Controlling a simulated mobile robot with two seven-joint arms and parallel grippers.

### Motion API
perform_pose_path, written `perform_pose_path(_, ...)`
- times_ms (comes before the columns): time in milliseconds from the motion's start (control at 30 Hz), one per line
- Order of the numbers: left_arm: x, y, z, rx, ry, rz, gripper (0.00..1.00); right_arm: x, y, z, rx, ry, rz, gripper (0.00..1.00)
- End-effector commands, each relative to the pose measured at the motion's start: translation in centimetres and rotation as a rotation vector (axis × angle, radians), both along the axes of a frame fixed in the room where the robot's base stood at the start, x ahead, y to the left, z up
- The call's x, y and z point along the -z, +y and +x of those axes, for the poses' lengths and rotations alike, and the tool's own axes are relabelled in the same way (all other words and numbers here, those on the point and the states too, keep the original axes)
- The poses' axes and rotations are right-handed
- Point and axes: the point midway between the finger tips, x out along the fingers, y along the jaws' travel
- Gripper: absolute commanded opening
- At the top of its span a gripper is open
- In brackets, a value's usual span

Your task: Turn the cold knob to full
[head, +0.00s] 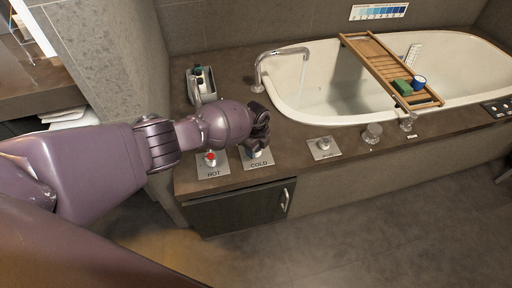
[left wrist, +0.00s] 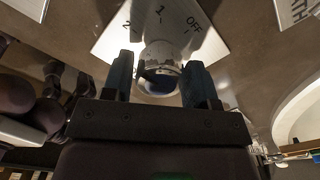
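The cold knob is chrome with a dark blue top (left wrist: 159,80). It stands on a pale plate (left wrist: 112,40) marked OFF, 1 and 2 in the left wrist view. In the head view its plate (head: 258,164) reads COLD, and the knob is mostly hidden by my left gripper (head: 259,143). The left gripper's two fingers (left wrist: 160,82) stand on either side of the knob, very close to it. I cannot tell whether both fingers touch it. The knob's pointer is not clear. My right gripper is not in view.
A red-topped knob (head: 210,158) on the HOT plate is just left, close under my left arm. A chrome spout (head: 279,53) runs a thin stream into the white bathtub (head: 330,112). A wooden bath tray (head: 385,65) crosses the tub. A caddy (head: 201,86) stands behind the arm.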

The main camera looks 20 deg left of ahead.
Motion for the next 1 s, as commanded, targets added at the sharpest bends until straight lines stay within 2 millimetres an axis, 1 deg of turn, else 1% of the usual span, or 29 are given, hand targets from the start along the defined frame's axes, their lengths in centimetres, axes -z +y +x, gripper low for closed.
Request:
perform_pose_path(33, 0.0, 0.0, 0.0, 0.000, 0.001, 0.000, 0.61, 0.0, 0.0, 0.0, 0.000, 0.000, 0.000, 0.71)
perform_pose_path(100, 0.0, 0.0, 0.0, 0.001, 0.000, 0.000, 0.71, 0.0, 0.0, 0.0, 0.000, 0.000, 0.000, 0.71)
perform_pose_path(400, -0.1, 0.0, 0.0, 0.002, -0.001, 0.000, 0.71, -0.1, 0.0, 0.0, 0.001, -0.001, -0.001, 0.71)
perform_pose_path(567, -1.1, 0.0, 0.1, 0.002, -0.004, -0.001, 0.71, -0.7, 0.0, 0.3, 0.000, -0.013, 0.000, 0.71)
perform_pose_path(667, -2.4, 0.0, 0.2, 0.001, -0.006, 0.000, 0.71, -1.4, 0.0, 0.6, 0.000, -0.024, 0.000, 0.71)
perform_pose_path(833, -5.4, 0.1, 0.3, 0.002, -0.011, 0.001, 0.71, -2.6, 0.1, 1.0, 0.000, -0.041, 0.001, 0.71)
perform_pose_path(1000, -8.6, 0.0, 0.3, 0.003, -0.011, 0.000, 0.71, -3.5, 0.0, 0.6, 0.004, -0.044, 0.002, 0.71)
